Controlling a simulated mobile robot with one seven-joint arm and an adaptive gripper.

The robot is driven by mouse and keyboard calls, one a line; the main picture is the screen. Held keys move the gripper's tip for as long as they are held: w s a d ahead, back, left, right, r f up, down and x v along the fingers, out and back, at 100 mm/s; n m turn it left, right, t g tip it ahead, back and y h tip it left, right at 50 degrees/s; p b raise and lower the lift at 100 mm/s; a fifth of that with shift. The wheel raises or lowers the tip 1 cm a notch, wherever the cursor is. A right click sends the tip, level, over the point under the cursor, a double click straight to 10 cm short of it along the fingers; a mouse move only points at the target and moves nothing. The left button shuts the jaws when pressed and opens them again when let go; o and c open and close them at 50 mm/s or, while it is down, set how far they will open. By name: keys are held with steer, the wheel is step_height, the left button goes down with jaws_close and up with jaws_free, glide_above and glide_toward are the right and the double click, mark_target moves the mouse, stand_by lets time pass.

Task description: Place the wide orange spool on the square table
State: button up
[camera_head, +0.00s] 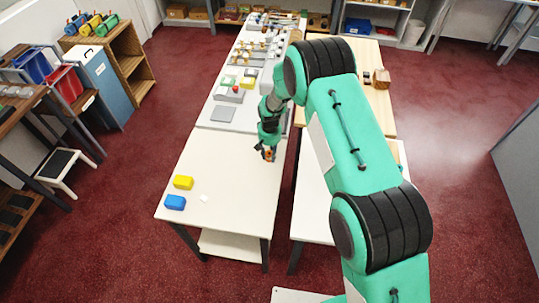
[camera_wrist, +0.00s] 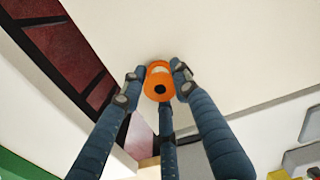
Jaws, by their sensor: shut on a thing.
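In the head view the spool (camera_head: 268,155) shows as a small orange spot at the tip of my gripper (camera_head: 267,151). My gripper is shut on it, over the right side of the near white table (camera_head: 225,165), which looks roughly square. I cannot tell whether the spool touches the tabletop. The fingers hide parts of its sides.
A yellow block (camera_head: 183,182), a blue block (camera_head: 175,202) and a small white piece (camera_head: 204,198) lie at the table's front left. Its middle is clear. Behind it, a long counter (camera_head: 222,88) holds swatches and small items. Another white table (camera_head: 312,200) stands to the right, beneath my arm.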

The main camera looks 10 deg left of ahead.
mark_target(270, 153)
steer(key=shift+f, duration=0.2)
steer(key=o, duration=1)
steer(key=shift+c, duration=0.2)
steer(key=shift+r, duration=0.15)
step_height(270, 153, up, 12)
stand_by(0.6)
steer(key=shift+r, duration=0.15)
